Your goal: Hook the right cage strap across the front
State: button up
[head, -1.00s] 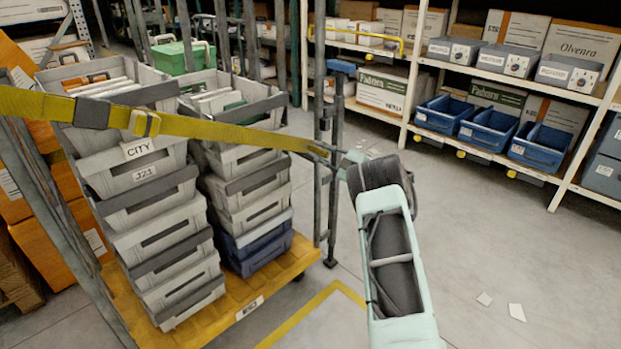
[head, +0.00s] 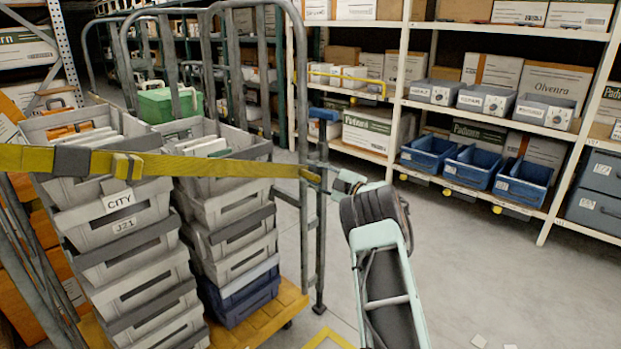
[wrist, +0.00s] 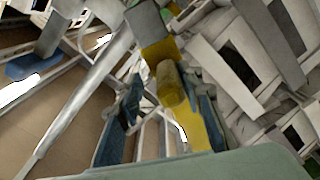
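The yellow strap (head: 215,166) runs nearly level across the front of the cage (head: 305,110), with a dark buckle on its left part. Its right end reaches the cage's right front post; the small parts there are too small to tell whether the hook is seated. My gripper (head: 338,186) is just right of that end. In the wrist view my gripper (wrist: 165,120) has its two dark blue fingers spread apart. The strap's end (wrist: 172,85) shows between and beyond them, with no clear grip on it.
Stacked grey crates (head: 125,225) and a blue crate (head: 245,295) stand on the cage's yellow base (head: 262,328). A green case (head: 168,104) sits behind. Shelving with blue bins (head: 475,165) stands at the back right. The grey floor (head: 455,250) right of the cage is clear except for paper scraps.

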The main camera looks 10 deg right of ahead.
jog(key=shift+o, duration=1.1)
jog(key=shift+w+d+r, duration=0.1)
jog(key=shift+d+r, duration=0.05)
jog(key=shift+r, duration=0.3)
jog(key=shift+f, duration=0.2)
jog(key=v, duration=1.2)
jog(key=shift+f, duration=0.1)
